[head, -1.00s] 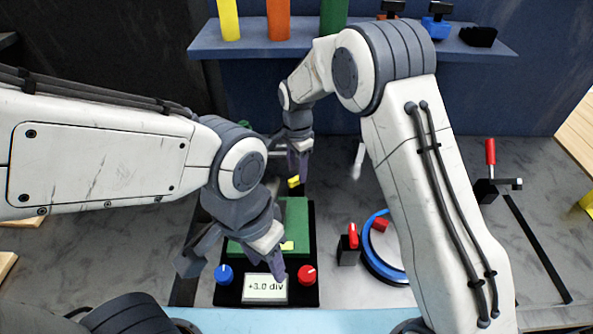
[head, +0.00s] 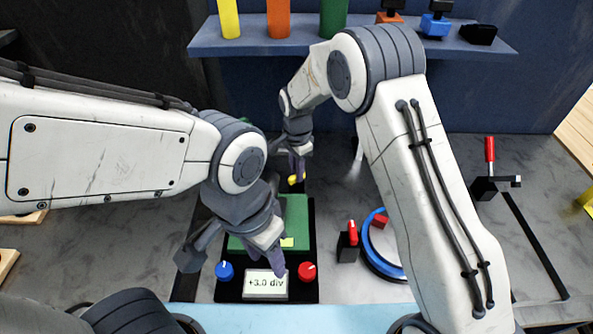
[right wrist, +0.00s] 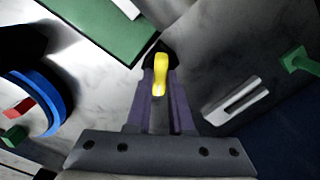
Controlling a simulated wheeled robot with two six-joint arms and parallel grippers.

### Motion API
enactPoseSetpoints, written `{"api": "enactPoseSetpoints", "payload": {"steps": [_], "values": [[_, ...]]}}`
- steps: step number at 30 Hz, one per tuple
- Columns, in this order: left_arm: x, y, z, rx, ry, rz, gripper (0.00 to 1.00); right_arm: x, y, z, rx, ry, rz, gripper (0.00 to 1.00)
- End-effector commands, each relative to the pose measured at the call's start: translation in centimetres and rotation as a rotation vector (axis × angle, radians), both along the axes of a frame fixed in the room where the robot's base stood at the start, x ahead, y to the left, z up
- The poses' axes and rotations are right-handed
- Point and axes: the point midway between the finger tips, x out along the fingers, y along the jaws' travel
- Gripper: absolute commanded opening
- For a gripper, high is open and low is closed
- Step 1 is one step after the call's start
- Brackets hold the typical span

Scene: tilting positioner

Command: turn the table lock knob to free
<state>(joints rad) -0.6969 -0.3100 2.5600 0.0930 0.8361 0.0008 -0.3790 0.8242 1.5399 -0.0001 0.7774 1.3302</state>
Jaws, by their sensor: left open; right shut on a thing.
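The yellow knob (head: 296,180), which looks like the table lock knob, stands behind the green plate in the head view. In the right wrist view the yellow knob (right wrist: 161,72) sits on a black base between purple fingers. My right gripper (head: 297,166) is shut on it, also in the right wrist view (right wrist: 160,88); the fingers partly hide it. No lock marking can be read. My left gripper (head: 276,263) is open and empty, above the front of the black positioner base, close to the display.
The base carries a green plate (head: 297,212), a blue knob (head: 224,271), a red knob (head: 308,271) and a display (head: 265,284) reading "+3.0 div". To the right are a red-topped switch (head: 348,243), a blue ring (head: 372,258) and a red-handled clamp (head: 490,170).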

Motion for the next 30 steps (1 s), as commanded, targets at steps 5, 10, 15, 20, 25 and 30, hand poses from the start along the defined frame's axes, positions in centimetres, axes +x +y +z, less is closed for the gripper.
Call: {"api": "enactPoseSetpoints", "payload": {"steps": [5,10,15,20,25,30], "values": [[0.01,0.00,-0.06,0.000,0.000,0.000,0.50,0.01,0.01,0.04,0.000,0.000,0.072,0.00],[0.00,0.00,-0.14,0.000,0.000,0.000,0.50,0.02,0.01,0.05,0.000,0.000,0.195,0.00],[0.00,0.00,-0.23,0.000,0.000,0.000,0.50,0.02,0.01,0.06,0.000,0.000,0.352,0.00],[0.00,0.00,-0.30,0.000,0.000,0.000,0.50,0.02,0.02,0.07,0.000,0.000,0.503,0.00],[0.00,0.00,-0.35,0.000,0.000,0.000,0.50,0.02,0.02,0.08,0.000,0.000,0.653,0.00],[0.00,0.00,-0.39,0.000,0.000,0.000,0.50,0.02,0.02,0.10,0.000,0.000,0.780,0.00]]}}
